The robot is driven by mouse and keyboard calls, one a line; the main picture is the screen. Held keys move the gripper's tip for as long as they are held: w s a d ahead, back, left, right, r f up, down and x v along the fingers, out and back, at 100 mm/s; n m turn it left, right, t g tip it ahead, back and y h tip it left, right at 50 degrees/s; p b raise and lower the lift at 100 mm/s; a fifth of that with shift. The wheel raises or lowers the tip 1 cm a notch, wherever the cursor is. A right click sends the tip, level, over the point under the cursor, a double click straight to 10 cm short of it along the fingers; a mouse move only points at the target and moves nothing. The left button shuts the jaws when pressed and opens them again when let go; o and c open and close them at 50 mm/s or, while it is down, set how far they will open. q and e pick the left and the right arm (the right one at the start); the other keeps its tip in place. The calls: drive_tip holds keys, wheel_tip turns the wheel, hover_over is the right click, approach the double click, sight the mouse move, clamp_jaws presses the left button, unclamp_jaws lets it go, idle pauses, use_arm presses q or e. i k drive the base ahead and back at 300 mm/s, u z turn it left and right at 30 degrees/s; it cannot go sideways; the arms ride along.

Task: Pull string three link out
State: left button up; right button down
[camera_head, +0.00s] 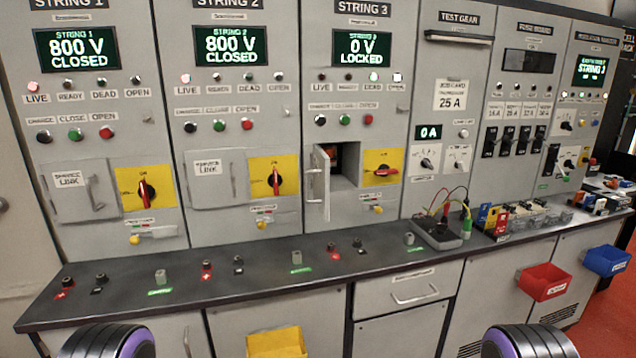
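The String 3 panel (375,100) has a display (362,48) reading 0 V LOCKED. Its small grey door (318,190) stands swung open to the left of a recessed compartment (346,178). Inside, partly hidden by the door, is a dark part with some orange (335,156); it may be the link, but it is too small to tell. The red rotary handle (384,171) on the yellow plate beside it lies about horizontal. Neither of my grippers is in view; only rounded parts of my two arms show at the bottom edge.
The String 1 (80,188) and String 2 (215,178) link doors are shut, their displays reading 800 V CLOSED. A dark counter (330,272) runs below, with small terminals and a tester (436,234). Red (545,283) and blue (606,262) bins hang at right.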

sight(331, 152)
drive_tip(key=z, duration=0.4)
drive_tip(key=k, duration=0.5)
drive_tip(key=z, duration=0.8)
drive_tip(key=i, duration=0.5)
drive_tip(key=u, duration=0.75)
drive_tip(key=i, duration=0.8)
drive_tip(key=u, duration=0.9)
